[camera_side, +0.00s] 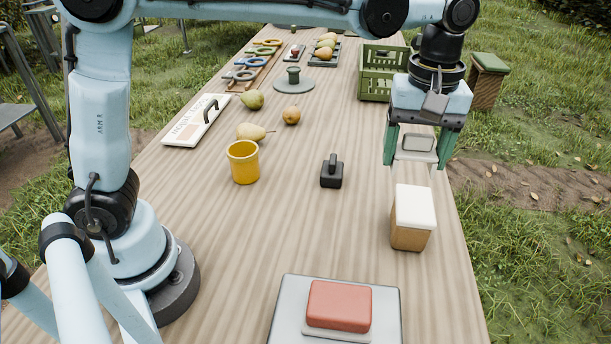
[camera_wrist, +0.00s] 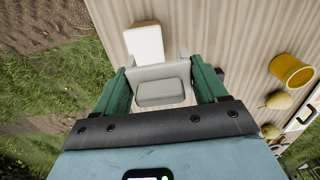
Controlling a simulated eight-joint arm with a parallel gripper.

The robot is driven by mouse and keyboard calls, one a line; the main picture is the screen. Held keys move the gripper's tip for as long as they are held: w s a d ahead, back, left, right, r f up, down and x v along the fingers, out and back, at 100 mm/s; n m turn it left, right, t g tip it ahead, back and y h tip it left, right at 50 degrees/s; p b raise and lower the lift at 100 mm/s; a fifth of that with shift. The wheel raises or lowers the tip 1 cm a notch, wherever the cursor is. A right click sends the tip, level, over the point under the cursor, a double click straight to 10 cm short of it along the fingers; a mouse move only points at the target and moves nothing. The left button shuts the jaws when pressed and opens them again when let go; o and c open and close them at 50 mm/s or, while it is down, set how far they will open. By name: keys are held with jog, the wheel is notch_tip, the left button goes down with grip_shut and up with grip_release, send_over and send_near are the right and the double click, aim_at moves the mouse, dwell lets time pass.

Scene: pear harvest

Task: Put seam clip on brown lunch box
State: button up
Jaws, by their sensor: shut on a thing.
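The brown lunch box (camera_side: 408,238) stands upright on the right part of the table, with a white lid on top. In the wrist view its white lid (camera_wrist: 145,42) shows just beyond the held piece. My gripper (camera_side: 416,160) points down above and slightly behind the lunch box, its green fingers shut on a light grey piece, which I take as the seam clip (camera_side: 416,143). In the wrist view the seam clip (camera_wrist: 160,91) sits between both fingers (camera_wrist: 160,84). It is held clear of the lid, with a visible gap below it.
A small black block with a handle (camera_side: 331,176) and a yellow cup (camera_side: 243,165) stand left of the lunch box. A red block on a grey pad (camera_side: 339,305) lies nearest. Pears (camera_side: 252,99) and a green crate (camera_side: 364,80) are farther back. The table's right edge is close.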

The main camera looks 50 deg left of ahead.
jog(key=s+d+r, duration=0.2)
jog(key=s+d, duration=0.3)
jog(key=d, duration=0.2)
send_over(416, 202)
notch_tip(416, 202, down, 7)
jog(key=shift+r, duration=0.1)
jog(key=shift+s+f, duration=0.1)
jog(key=shift+f, duration=1.9)
jog(key=shift+f, duration=0.15)
jog(key=o, duration=1)
